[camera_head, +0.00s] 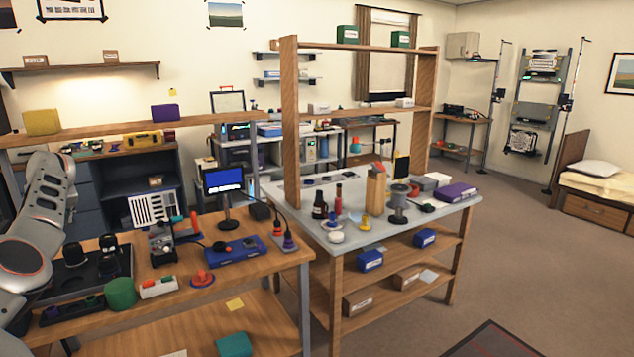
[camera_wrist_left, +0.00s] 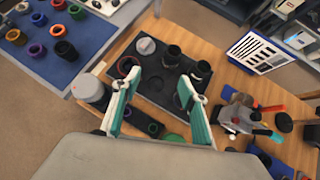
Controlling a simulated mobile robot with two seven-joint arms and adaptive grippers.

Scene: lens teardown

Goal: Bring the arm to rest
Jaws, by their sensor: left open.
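My left arm (camera_head: 45,220) comes in at the left edge of the head view, bent upright beside the wooden workbench (camera_head: 190,295). Its gripper is outside that view. In the left wrist view my left gripper (camera_wrist_left: 158,76) is open, with nothing between its teal-lined fingers. Below it is a black tray (camera_wrist_left: 150,88) holding dark lens parts (camera_wrist_left: 174,55) and a grey cap (camera_wrist_left: 146,46). The tray (camera_head: 50,290) also shows in the head view, partly behind my arm. I cannot tell how high the gripper is above it. My right gripper is in neither view.
A blue mat (camera_wrist_left: 60,40) with several coloured rings lies at the upper left of the wrist view. Open floor (camera_head: 520,270) lies right.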

